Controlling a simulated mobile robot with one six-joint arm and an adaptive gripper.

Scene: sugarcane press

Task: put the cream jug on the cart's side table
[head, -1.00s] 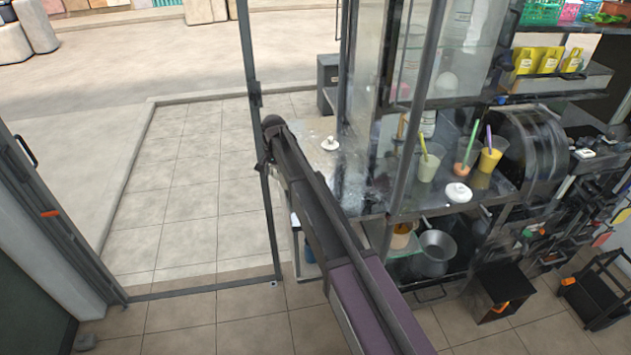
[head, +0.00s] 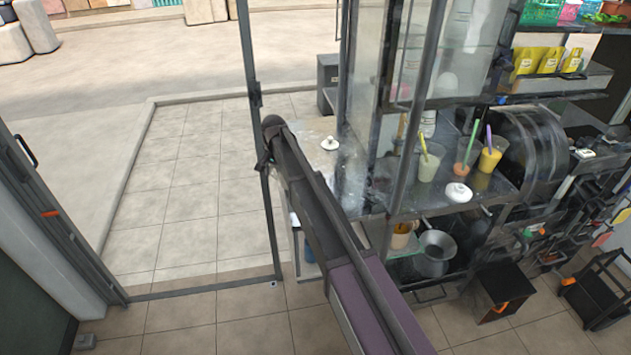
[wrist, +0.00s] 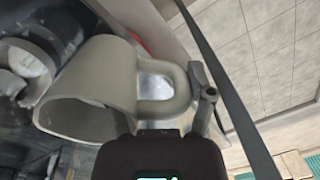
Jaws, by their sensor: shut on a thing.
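The cream jug (wrist: 100,78) fills the left middle of the wrist view, a plain grey-beige vessel lying tilted with its open mouth toward the lower left. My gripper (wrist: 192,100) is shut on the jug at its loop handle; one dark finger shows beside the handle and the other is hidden. In the head view my arm reaches toward the cart's side table, and neither the gripper nor the jug can be made out there. The cart's side table (head: 312,128) is a pale flat top left of the glass case, partly behind my arm.
A small white knobbed lid (head: 330,144) is on the side table. Cups with straws (head: 428,165) and a white lidded dish (head: 458,193) stand on the cart's counter. A metal pot (head: 437,255) sits below. A thin upright post (head: 250,80) stands close to my arm.

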